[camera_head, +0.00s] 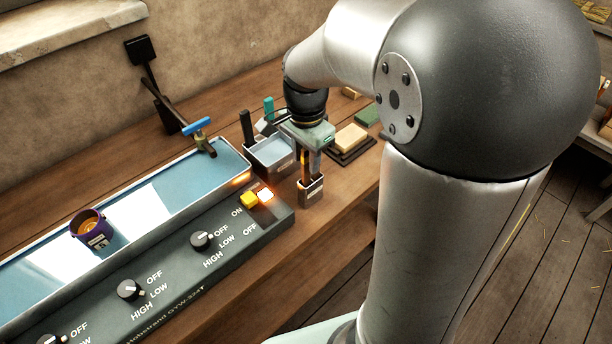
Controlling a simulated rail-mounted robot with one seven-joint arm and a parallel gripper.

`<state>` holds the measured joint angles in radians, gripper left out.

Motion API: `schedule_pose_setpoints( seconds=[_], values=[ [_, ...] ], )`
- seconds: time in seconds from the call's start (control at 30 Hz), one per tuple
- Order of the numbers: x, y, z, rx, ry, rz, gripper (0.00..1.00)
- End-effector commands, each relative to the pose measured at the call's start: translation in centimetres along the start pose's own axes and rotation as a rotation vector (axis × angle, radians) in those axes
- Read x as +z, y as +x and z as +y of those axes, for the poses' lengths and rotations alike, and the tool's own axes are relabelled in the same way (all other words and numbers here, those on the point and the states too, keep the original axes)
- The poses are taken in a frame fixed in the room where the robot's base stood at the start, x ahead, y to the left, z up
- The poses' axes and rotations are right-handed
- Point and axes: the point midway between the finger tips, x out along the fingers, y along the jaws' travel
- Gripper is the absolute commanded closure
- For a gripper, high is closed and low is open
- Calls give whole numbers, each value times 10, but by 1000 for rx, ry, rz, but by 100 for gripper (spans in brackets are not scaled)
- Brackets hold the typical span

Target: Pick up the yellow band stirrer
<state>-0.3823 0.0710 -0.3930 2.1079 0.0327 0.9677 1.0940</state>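My gripper (308,172) points down above a small labelled metal holder (311,191) near the front edge of the bench. Its fingers reach down close to the holder's mouth. Thin upright rods, one dark with an orange-brown tint, show around the fingers over the holder. I cannot make out a clear yellow band on them, so I cannot tell which is the yellow band stirrer. Whether the fingers are open or closed on a rod is too small to tell.
A long water bath (208,178) with knobs runs along the left, holding a purple cup (92,232). Behind the holder stands a small basin (272,154). A beige block (350,138) and a green pad (367,115) lie to the right. Bare wood (345,185) lies right of the holder.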

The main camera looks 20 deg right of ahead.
Motion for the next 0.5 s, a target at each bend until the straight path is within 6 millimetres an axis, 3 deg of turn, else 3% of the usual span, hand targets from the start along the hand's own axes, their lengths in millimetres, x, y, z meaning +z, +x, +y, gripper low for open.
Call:
schedule_pose_setpoints(
  seconds=[0.13,0.27,0.5],
  values=[
    [0,0,0,0,0,0,65],
    [0,0,0,0,0,0,100],
    [0,0,0,0,0,0,100]
  ],
)
